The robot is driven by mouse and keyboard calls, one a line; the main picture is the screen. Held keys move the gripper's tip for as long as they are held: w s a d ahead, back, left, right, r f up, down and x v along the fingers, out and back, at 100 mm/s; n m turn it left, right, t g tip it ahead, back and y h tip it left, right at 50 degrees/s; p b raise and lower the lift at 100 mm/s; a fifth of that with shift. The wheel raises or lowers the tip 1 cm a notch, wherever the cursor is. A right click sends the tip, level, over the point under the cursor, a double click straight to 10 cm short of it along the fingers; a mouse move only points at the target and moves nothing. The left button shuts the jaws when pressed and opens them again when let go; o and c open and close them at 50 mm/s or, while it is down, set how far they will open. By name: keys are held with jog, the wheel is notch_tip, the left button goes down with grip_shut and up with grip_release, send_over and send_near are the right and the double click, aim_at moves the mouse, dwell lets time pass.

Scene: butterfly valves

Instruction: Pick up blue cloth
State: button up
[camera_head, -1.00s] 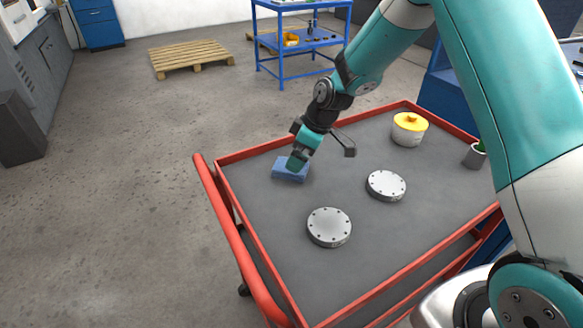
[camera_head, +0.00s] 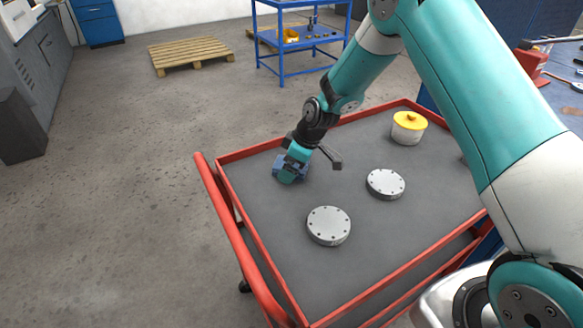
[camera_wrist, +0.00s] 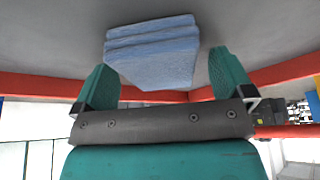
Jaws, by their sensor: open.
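The blue cloth (camera_head: 279,168) is a small folded stack on the grey top of the red cart, near its left back corner. My gripper (camera_head: 287,177) is down at the cloth and hides part of it in the head view. In the wrist view, the cloth (camera_wrist: 153,52) shows its folded layers and lies between the two teal fingers of my gripper (camera_wrist: 163,80). The fingers are apart, one on each side, with a visible gap by the left finger. The gap at the right finger is narrow.
Two round metal flanges (camera_head: 329,226) (camera_head: 386,184) lie on the cart right of the cloth. A white tub with a yellow lid (camera_head: 408,128) stands at the back right. The cart's raised red rim (camera_head: 243,153) runs close behind the cloth.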

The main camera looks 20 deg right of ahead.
jog(key=shift+f, duration=0.15)
jog(key=c, duration=1.1)
notch_tip(320, 180, up, 21)
jog(key=shift+f+b, duration=0.2)
jog(key=shift+b, duration=0.25)
jog(key=shift+o, duration=0.9)
